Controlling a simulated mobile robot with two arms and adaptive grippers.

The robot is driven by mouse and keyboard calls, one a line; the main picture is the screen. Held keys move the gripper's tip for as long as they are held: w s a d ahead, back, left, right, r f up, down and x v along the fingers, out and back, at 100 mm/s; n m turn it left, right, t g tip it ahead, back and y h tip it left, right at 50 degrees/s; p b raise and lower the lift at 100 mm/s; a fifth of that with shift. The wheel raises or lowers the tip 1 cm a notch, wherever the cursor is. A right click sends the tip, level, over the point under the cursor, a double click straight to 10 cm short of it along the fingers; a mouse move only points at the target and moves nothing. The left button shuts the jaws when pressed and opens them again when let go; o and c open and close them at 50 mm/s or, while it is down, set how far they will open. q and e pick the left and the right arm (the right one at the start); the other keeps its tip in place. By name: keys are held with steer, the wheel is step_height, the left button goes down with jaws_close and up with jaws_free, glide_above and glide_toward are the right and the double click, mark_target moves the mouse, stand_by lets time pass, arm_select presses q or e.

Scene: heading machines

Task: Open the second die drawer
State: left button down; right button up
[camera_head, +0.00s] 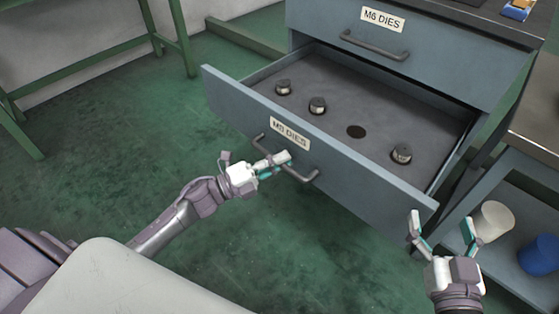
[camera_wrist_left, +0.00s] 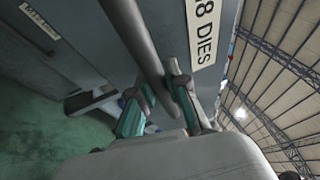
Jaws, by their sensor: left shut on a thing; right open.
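The second die drawer (camera_head: 355,180), labelled M8 DIES, is pulled well out of the grey cabinet. Several small metal dies stand inside, including one die (camera_head: 401,153) at the right, and a dark round hole shows in the drawer floor. My left gripper (camera_head: 280,161) is shut on the drawer's bar handle (camera_head: 303,174). In the left wrist view the handle (camera_wrist_left: 138,40) runs between the fingers, beside the label (camera_wrist_left: 203,30). My right gripper (camera_head: 442,228) is open and empty near the drawer's right front corner.
The upper drawer (camera_head: 425,60), labelled M6 DIES, is closed above. A shelf unit at the right holds a white cylinder (camera_head: 493,221) and a blue container (camera_head: 541,255). A green frame (camera_head: 90,50) stands at the left; the green floor between is clear.

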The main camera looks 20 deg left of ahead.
arm_select(q)
steer(key=c, duration=1.1)
jaws_free()
steer(key=shift+c, duration=0.2)
steer(key=v, duration=1.2)
steer(key=shift+f, duration=0.1)
